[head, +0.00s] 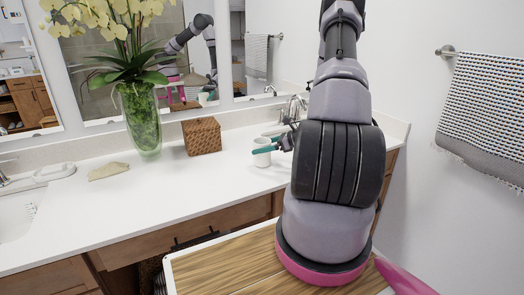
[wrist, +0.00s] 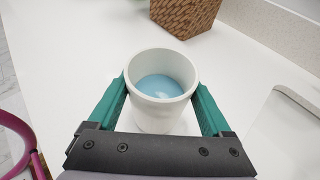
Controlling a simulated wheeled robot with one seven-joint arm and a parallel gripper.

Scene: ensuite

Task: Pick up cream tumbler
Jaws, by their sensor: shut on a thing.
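The cream tumbler (wrist: 158,118) stands upright between the two green fingers of my gripper (wrist: 160,100) in the wrist view. Its inside looks pale blue. The fingers are shut on it from both sides. In the head view the tumbler (head: 262,152) is at the right part of the white counter, with my gripper (head: 268,150) at it. My arm hides part of the gripper there. I cannot tell whether the tumbler's base touches the counter.
A brown woven box (head: 202,136) stands left of the tumbler, with a glass vase of flowers (head: 141,118) further left. A faucet (head: 294,108) and sink are close on the right. A beige cloth or soap-like item (head: 108,171) lies on the left. The counter's front middle is clear.

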